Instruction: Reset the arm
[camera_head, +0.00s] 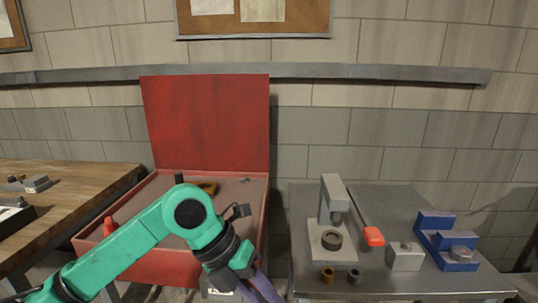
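My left arm (140,237), green with black joints, comes in from the lower left. It bends at an elbow in front of the red toolbox and runs down to the bottom edge. The wrist end of my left arm (232,268) is near the bottom edge, between the toolbox and the metal table. Its fingers are not clear there, so I cannot tell whether it is open or holds anything. A purple strip shows beside the wrist and is cut off by the frame. My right arm and gripper are not in view.
A red toolbox (205,125) stands with its lid up; an orange-brown item (208,188) lies inside. On the right, a metal table (393,198) bears a grey press (332,215), a red-ended tool (374,236), a grey block (404,257) and a blue fixture (440,240). A wooden table (85,185) is at left.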

